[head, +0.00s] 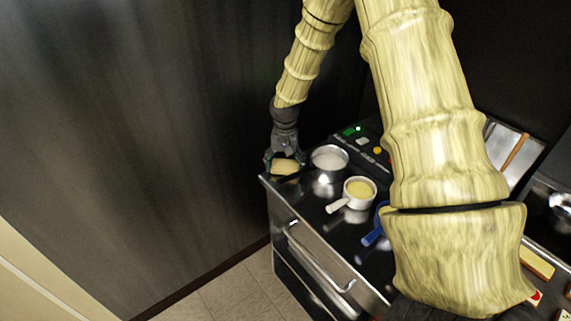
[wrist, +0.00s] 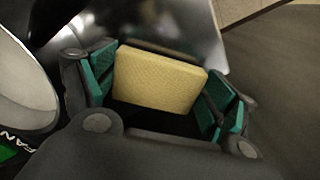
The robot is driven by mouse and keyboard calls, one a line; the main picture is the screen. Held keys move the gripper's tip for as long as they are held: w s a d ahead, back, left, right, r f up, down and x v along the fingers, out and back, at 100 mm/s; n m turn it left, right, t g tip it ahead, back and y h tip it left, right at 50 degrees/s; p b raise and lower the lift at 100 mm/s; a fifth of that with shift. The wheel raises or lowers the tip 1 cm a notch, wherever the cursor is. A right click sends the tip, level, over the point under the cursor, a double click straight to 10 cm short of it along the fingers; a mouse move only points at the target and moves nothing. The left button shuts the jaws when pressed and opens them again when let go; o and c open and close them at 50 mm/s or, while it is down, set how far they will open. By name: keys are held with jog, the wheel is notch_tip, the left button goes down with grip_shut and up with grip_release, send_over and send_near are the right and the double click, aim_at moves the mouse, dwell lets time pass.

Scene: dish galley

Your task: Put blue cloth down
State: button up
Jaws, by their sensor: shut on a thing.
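My gripper (head: 284,158) is at the far left end of the steel counter, its jaws shut on a pale yellow, sponge-like block (head: 286,168). In the wrist view the block (wrist: 158,80) sits between the green finger pads, with its broad textured face toward the camera. The block is at the counter's corner in the head view; I cannot tell whether it touches the top. I see no blue cloth in either view.
Right of my gripper stand a metal pot (head: 329,158) and a white pan (head: 358,191) with yellow contents. A blue handle (head: 373,237) shows beside my arm, which hides much of the counter. A dark wall (head: 130,130) is close on the left.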

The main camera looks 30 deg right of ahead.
aim_at(285, 167)
jog(key=shift+f, duration=0.25)
jog(key=shift+f, duration=0.1)
jog(key=o, duration=0.9)
jog(key=shift+r+b, duration=1.65)
jog(key=shift+r, duration=4.5)
